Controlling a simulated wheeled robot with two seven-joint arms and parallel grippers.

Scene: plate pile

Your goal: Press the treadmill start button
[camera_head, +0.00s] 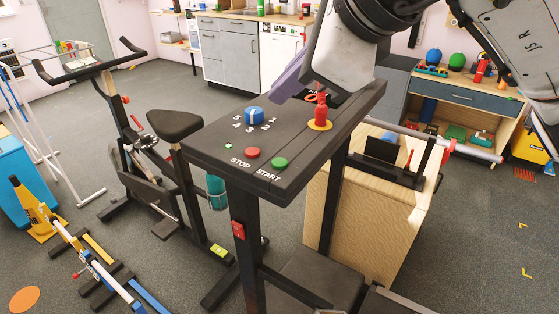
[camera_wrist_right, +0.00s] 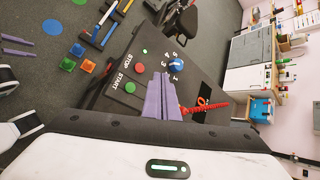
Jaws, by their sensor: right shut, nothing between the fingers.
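The green START button (camera_head: 279,163) sits at the near right corner of the dark treadmill console (camera_head: 225,140). The red STOP button (camera_head: 252,153) is beside it. In the wrist view the START button (camera_wrist_right: 130,88) lies left of my right gripper's fingers. My right gripper (camera_head: 284,88) is shut and empty, with purple fingers over the far part of the console, apart from the START button. Its fingers also show in the wrist view (camera_wrist_right: 160,78). Two purple fingers of my left gripper (camera_wrist_right: 32,49) show at the wrist view's left edge, with a gap between them.
A blue numbered dial (camera_head: 254,115) and a red upright piece (camera_head: 321,112) on a yellow disc stand on the console near my right fingers. An exercise bike (camera_head: 150,130) is to the left. A wooden box (camera_head: 390,215) stands right of the console.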

